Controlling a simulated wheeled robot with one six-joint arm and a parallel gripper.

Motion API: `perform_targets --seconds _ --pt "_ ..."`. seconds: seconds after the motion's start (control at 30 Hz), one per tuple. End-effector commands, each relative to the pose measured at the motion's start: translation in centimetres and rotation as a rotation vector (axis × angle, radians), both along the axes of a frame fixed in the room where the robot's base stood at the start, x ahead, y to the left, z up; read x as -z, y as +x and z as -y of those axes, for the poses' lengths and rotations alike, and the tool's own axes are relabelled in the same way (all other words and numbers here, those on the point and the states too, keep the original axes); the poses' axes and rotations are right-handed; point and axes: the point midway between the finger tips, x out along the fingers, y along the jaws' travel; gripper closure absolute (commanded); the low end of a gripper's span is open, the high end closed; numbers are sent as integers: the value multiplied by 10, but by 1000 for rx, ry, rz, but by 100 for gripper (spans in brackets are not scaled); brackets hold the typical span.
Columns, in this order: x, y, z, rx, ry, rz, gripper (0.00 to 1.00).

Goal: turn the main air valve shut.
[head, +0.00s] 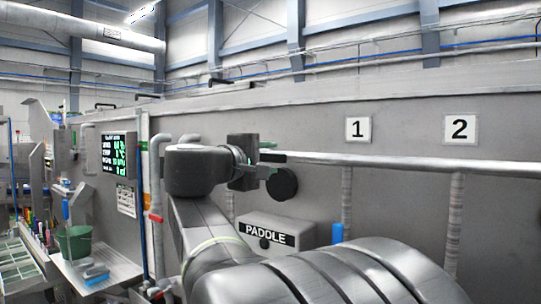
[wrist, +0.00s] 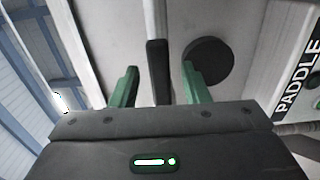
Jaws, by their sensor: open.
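My gripper (head: 264,160) is raised in front of the grey wall panel, at the left end of the pale horizontal pipe (head: 400,161). In the wrist view its two green fingers (wrist: 160,68) stand apart. A flat dark bar (wrist: 158,88), which looks like the valve's lever, lies between them in line with the pipe (wrist: 154,18). I see a gap on each side of the bar. A black round disc (wrist: 209,62) is just beyond the right finger; it also shows in the head view (head: 282,184).
A grey box marked PADDLE (head: 290,222) is on the wall below. Plates 1 (head: 358,130) and 2 (head: 460,129) hang above the pipe. A blue handle (head: 337,233) is lower right. A lit display (head: 118,153) and red-handled pipe (head: 155,190) are left.

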Motion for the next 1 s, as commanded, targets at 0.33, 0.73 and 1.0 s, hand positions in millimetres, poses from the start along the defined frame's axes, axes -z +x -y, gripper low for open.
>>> perform_targets --seconds 0.33,0.73,1.0 --pt "0 3 2 0 0 0 58" --pt "0 3 2 0 0 0 100" --pt "7 3 2 0 32 23 100"
